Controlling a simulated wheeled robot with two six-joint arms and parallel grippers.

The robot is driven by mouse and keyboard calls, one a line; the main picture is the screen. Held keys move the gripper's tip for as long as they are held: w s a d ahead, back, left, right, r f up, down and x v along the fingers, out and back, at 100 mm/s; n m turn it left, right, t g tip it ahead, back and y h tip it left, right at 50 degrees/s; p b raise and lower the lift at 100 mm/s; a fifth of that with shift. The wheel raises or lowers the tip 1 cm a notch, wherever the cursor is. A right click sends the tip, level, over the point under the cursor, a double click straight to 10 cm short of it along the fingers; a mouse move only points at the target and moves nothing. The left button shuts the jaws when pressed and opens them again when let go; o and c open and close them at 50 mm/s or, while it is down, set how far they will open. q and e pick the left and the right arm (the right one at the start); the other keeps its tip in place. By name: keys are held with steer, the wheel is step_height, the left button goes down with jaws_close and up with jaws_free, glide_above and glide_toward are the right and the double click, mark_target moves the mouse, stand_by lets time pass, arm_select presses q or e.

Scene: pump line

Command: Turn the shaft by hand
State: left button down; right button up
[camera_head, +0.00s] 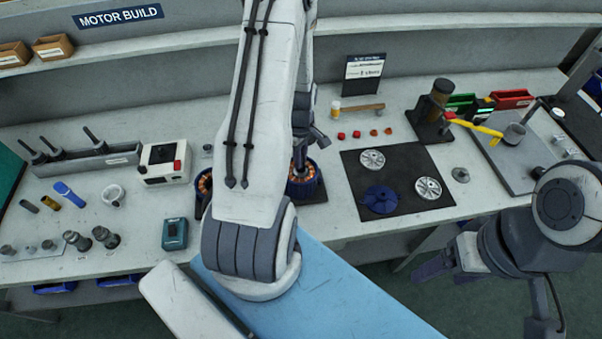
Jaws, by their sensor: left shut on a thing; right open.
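A blue motor housing with copper windings (302,188) stands on the bench just right of my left forearm. A second copper-wound part (205,183) shows partly behind that forearm. My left gripper (301,150) is above the blue housing and shut on a thin upright piece, seemingly the shaft (299,160). My arm and the fingers hide much of it, so I cannot tell how deep it sits in the housing. My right gripper (434,282) is open and empty, low in front of the bench's front edge at the right.
A black mat (388,155) holds two silver discs and a blue end cover (381,199). A press-like stand (431,115) and a yellow-handled tool (475,127) are behind right. A white-and-black instrument (164,162), a teal box (174,234) and loose parts lie left.

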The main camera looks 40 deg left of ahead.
arm_select(q)
steer(key=m, duration=0.5)
steer(key=shift+m, duration=0.4)
steer(key=m, duration=0.5)
steer(key=shift+m, duration=0.3)
steer(key=c, duration=0.8)
jaws_free()
steer(key=shift+m, duration=0.3)
steer(key=shift+c, duration=0.6)
steer(key=shift+p, duration=0.3)
step_height(320, 180, up, 6)
steer(key=p, duration=0.5)
